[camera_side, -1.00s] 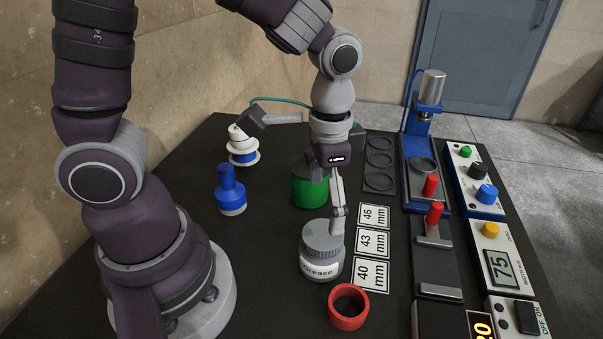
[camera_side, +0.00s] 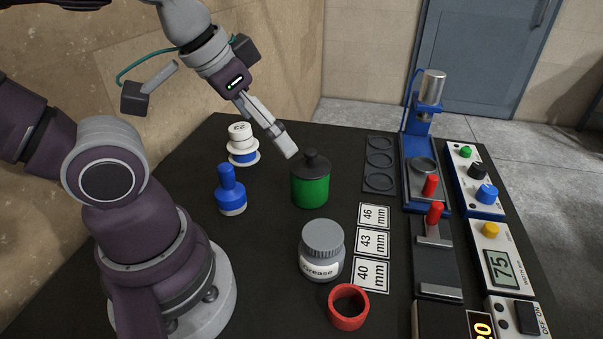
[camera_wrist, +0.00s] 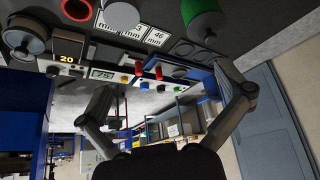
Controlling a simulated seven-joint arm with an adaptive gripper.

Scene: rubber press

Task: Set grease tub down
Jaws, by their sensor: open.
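The grease tub (camera_side: 322,250) is a grey jar with a ribbed grey lid and a white label reading "Grease". It stands upright on the dark table, near the front middle in the side view, with nothing holding it. My gripper (camera_side: 287,150) is up and behind it, tilted, with its fingertips close to the top of the green canister in the picture and well apart from the tub. In the wrist view my gripper (camera_wrist: 165,100) shows its two fingers spread wide with nothing between them.
A green canister with a dark lid (camera_side: 310,185) stands behind the tub. A red ring (camera_side: 348,308) lies in front, and number cards (camera_side: 372,243) lie to the right. A blue-handled tool (camera_side: 230,190) and white spool (camera_side: 242,148) stand left. The blue press (camera_side: 421,150) is at right.

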